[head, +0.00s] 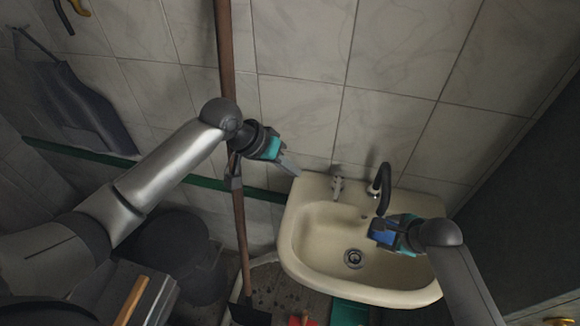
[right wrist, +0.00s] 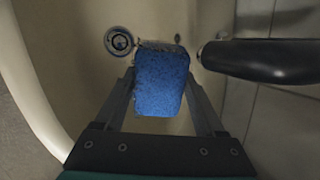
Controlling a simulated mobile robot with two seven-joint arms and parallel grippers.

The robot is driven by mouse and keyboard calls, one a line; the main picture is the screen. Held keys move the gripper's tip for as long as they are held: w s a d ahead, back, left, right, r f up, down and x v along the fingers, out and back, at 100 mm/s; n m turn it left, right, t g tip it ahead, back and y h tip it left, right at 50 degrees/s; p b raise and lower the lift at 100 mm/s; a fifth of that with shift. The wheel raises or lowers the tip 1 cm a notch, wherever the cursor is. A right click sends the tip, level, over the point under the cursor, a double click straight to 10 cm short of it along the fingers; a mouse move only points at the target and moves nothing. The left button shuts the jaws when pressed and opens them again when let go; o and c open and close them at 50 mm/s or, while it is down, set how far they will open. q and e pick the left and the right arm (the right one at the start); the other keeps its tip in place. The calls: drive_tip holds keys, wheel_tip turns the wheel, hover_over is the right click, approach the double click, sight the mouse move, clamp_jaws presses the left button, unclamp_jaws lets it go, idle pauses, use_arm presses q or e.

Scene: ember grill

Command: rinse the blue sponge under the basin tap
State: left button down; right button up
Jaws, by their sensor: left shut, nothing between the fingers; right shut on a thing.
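The blue sponge (right wrist: 162,84) is held between the two fingers of my right gripper (right wrist: 163,95). In the head view the sponge (head: 382,236) is over the right part of the cream basin (head: 310,250), just below the black tap spout (head: 384,190). In the right wrist view the tap (right wrist: 265,60) is to the right of the sponge, apart from it. I cannot tell whether water is running. My left gripper (head: 291,167) is shut and empty, near the basin's back left corner. My right gripper (head: 383,233) also shows in the head view.
The drain (head: 353,258) is in the basin floor. A small metal fitting (head: 337,186) is on the back rim, left of the tap. A long wooden handle (head: 241,230) stands left of the basin. A dark apron (head: 75,108) hangs at the left wall. A dark panel (head: 530,190) stands at the right.

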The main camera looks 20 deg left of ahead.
drive_tip(key=shift+s+d+r+p, duration=0.1)
drive_tip(key=shift+s+d+p, duration=0.2)
drive_tip(key=shift+d, duration=0.25)
drive_tip(key=shift+s+d+p, duration=0.2)
drive_tip(key=shift+d+p, duration=0.1)
drive_tip(key=shift+d, duration=0.2)
drive_tip(key=shift+s+d+p, duration=0.2)
drive_tip(key=shift+s+d, duration=0.1)
drive_tip(key=shift+d, duration=0.3)
drive_tip(key=shift+s+d+p, duration=0.15)
drive_tip(key=shift+s+d, duration=0.1)
drive_tip(key=shift+d, duration=0.35)
drive_tip(key=shift+s+d, duration=0.3)
drive_tip(key=shift+d, duration=0.3)
drive_tip(key=shift+s+d, duration=0.3)
drive_tip(key=shift+d, duration=0.3)
drive_tip(key=s+d+r, duration=0.2)
drive_tip(key=d+r, duration=0.2)
drive_tip(key=shift+d, duration=0.3)
drive_tip(key=shift+s+f, duration=0.1)
